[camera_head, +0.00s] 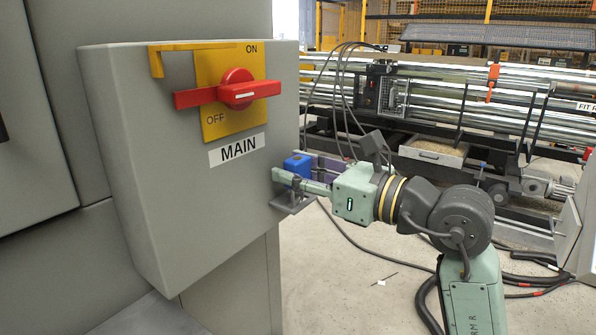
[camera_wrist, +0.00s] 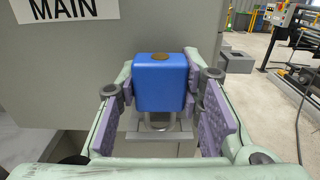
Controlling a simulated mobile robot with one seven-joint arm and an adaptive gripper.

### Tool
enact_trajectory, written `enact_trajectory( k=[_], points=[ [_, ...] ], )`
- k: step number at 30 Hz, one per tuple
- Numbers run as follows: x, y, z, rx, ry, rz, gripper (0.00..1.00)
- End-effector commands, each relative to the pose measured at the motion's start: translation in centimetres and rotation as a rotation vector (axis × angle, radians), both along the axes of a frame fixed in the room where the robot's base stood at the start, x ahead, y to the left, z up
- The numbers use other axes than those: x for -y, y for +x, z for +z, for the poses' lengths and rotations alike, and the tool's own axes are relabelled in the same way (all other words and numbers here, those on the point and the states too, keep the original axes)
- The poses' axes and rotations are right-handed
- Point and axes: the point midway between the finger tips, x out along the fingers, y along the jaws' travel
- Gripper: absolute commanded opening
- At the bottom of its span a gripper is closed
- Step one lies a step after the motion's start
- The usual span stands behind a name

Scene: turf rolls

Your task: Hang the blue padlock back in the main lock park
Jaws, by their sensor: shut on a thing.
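The blue padlock (camera_head: 297,165) is between the fingers of my gripper (camera_head: 302,178), which is shut on it. In the wrist view the padlock (camera_wrist: 162,82) has its body up and its metal shackle (camera_wrist: 158,122) down. The purple finger pads stand to either side of it. The main lock park is a small grey metal bracket (camera_head: 290,204) on the cabinet's lower right edge, just under the padlock. It also shows in the wrist view (camera_wrist: 160,136), right at the shackle. I cannot tell whether the shackle passes through the bracket or rests on it.
The grey MAIN cabinet (camera_head: 205,215) is close on the left, with a red rotary handle (camera_head: 237,92) lying across its yellow plate. A machine with long shiny rollers (camera_head: 450,85) stands behind. Cables lie on the floor at the right.

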Motion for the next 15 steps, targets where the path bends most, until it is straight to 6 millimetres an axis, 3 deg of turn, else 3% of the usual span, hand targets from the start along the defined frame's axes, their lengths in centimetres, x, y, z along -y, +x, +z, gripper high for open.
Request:
enact_trajectory(
  k=[15],
  points=[
    [0.0,0.0,-1.4,0.001,0.001,0.0,0.0]
  ],
)
